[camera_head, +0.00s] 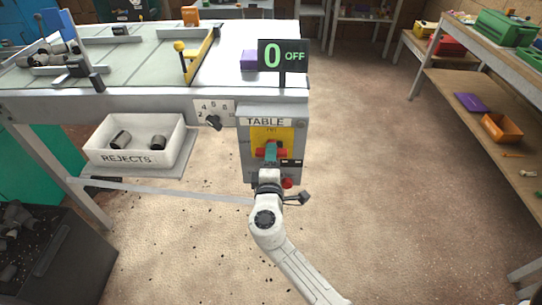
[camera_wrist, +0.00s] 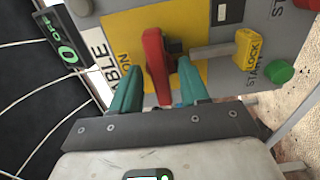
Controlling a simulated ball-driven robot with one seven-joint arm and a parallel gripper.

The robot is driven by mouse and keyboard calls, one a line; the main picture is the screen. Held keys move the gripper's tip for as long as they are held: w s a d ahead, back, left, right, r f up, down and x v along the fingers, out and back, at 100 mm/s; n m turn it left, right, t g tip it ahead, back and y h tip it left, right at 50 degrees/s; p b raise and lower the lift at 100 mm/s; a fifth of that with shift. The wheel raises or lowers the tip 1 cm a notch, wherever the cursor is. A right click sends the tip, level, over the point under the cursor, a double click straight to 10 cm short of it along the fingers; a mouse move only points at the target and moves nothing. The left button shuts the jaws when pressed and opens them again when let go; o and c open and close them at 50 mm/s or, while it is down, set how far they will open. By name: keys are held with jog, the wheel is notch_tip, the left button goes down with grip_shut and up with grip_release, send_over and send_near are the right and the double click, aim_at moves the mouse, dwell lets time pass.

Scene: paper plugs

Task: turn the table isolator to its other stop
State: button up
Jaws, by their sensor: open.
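The table isolator is a red handle (camera_head: 262,153) on a yellow plate (camera_head: 287,135), on the front of a grey box (camera_head: 248,111) lettered TABLE. The handle lies about level in the head view, and the sign (camera_head: 283,56) above reads 0 OFF. My gripper (camera_head: 271,150) is in front of it and hides part of it. In the wrist view, my gripper's teal fingers (camera_wrist: 158,66) are open, one on each side of the red handle (camera_wrist: 155,50). I cannot tell if either touches it. ON is lettered on the yellow plate (camera_wrist: 120,30).
A yellow LOCK tag (camera_wrist: 249,48) on a grey bar sits close beside the right finger. A green button (camera_wrist: 280,72) is beyond it. A black selector knob (camera_head: 214,122) is left of the box. A white REJECTS tray (camera_head: 97,139) stands further left. Floor to the right is clear.

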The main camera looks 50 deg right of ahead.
jog(key=shift+w+d, duration=0.1)
jog(key=shift+d, duration=0.1)
grip_shut()
dwell(0.4)
